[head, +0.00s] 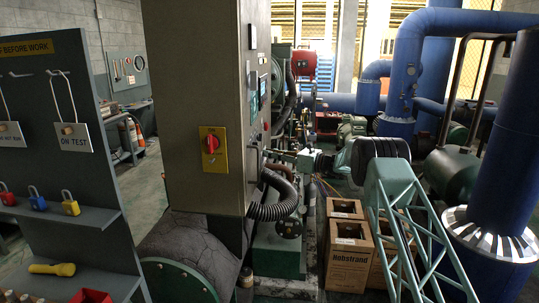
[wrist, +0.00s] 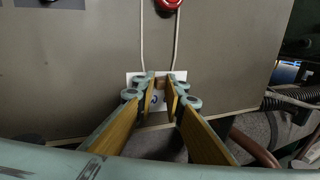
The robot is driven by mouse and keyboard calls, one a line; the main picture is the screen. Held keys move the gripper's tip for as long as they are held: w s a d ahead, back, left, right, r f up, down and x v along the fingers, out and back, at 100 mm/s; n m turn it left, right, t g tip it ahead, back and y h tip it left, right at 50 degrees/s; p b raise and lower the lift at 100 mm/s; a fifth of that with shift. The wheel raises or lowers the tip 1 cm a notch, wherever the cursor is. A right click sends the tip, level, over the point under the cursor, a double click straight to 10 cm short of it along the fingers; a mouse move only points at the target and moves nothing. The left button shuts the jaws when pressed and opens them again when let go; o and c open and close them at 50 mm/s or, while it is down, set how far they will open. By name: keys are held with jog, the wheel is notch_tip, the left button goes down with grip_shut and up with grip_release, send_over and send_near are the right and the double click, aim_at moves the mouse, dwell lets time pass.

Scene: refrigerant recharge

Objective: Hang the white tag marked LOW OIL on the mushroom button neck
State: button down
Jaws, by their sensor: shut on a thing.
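In the wrist view, my gripper (wrist: 161,87) is shut on the small brown block of a white tag (wrist: 133,79). The fingers hide most of the tag, and its lettering cannot be read. Two pale cord strands (wrist: 142,40) rise from the tag to the top edge of the picture. The red mushroom button (wrist: 169,4) is cut off at the top edge, between the strands. Its neck and the top of the loop are out of view, so I cannot tell whether the cord is around the neck. In the head view, my gripper (head: 283,155) is at the cabinet's right face.
The tall grey cabinet (head: 192,80) has a red switch on a yellow plate (head: 212,152). A black corrugated hose (head: 277,200) bends close below my gripper. A board at left holds an ON TEST tag (head: 74,138) and padlocks. Cardboard boxes (head: 348,255) stand on the floor.

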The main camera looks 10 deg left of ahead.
jog(key=c, duration=2.6)
grip_release()
jog(key=shift+d, duration=0.1)
jog(key=shift+o, duration=0.2)
jog(key=v, duration=1.2)
